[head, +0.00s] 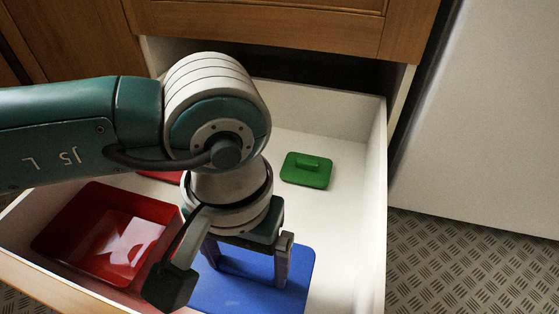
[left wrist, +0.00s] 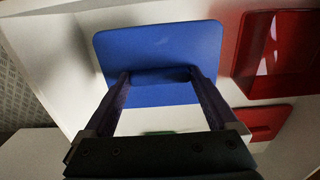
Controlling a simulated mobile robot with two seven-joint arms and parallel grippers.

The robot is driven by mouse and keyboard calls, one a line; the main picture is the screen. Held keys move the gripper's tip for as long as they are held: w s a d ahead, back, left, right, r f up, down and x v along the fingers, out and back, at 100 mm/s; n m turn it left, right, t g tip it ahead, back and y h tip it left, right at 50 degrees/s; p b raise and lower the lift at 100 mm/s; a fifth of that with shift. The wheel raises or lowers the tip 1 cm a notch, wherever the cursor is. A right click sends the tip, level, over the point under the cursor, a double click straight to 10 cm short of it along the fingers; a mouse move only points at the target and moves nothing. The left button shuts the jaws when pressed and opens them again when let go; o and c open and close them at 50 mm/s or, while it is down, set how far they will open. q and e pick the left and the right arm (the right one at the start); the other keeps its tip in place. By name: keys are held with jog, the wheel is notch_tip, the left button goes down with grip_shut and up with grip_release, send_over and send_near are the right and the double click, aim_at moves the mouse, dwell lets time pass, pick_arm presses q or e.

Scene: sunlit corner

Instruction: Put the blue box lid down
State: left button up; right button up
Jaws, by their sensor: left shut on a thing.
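The blue lid (head: 236,293) is a flat plate with rounded corners, in the front part of the open drawer, right of the red box. It also shows in the left wrist view (left wrist: 160,42), where a raised blue handle (left wrist: 161,76) runs across it. My left gripper (head: 247,272) points down over the lid. Its fingers (left wrist: 160,74) are shut on the two ends of the handle. I cannot tell whether the lid touches the drawer floor. The arm and wrist hide part of the lid in the head view. My right gripper is out of view.
An open red box (head: 62,240) stands left of the lid in the white drawer (head: 345,190). A red lid (left wrist: 264,122) lies behind it, mostly hidden by my arm. A green lid (head: 307,170) lies farther back. The drawer's right wall (head: 376,230) is close to the blue lid.

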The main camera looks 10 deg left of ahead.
aim_at(247, 267)
pick_arm(q)
notch_tip(247, 267, down, 4)
jog(key=shift+r+b, duration=0.15)
jog(key=shift+b, duration=0.5)
notch_tip(247, 267, down, 4)
jog(key=b, duration=0.3)
jog(key=shift+d, duration=0.1)
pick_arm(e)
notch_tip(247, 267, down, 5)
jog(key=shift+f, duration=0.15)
